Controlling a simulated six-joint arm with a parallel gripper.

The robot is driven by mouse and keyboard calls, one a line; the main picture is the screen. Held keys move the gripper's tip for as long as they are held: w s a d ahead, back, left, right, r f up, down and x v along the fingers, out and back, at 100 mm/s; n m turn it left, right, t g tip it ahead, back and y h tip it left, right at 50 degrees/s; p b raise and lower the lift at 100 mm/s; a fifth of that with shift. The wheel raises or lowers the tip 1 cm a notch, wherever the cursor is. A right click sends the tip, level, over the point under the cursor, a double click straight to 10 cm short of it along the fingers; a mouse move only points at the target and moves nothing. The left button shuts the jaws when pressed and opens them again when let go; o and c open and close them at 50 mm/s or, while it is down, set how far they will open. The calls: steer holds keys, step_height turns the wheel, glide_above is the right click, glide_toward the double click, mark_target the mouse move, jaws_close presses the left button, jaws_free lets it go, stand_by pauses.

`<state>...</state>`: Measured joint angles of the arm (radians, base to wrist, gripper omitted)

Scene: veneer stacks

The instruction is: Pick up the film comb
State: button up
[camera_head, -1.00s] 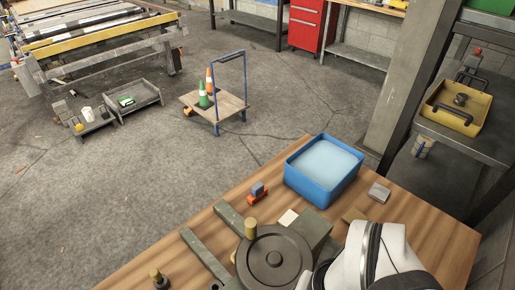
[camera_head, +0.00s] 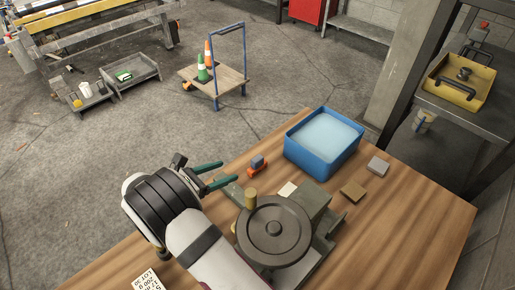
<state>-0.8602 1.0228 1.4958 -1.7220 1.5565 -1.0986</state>
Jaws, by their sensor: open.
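My gripper (camera_head: 229,172) has two teal fingers spread apart, with nothing between them. It is above the left edge of the wooden bench (camera_head: 420,215), its tips just left of a small orange and grey-blue item (camera_head: 258,167). I cannot tell for sure which thing is the film comb. My arm hides the bench's left part.
A dark handwheel (camera_head: 295,216) with a brass-coloured handle stands mid-bench on a grey machine, close to my arm. A blue tub (camera_head: 325,163) of pale liquid sits behind it. A printed label (camera_head: 145,281) lies at lower left. The bench's right side is clear.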

mark_target(257, 158)
steer(key=x, duration=1.5)
steer(key=shift+w+a+f, duration=0.15)
steer(key=shift+w+f, duration=0.2)
steer(key=shift+f, duration=0.1)
jaws_close()
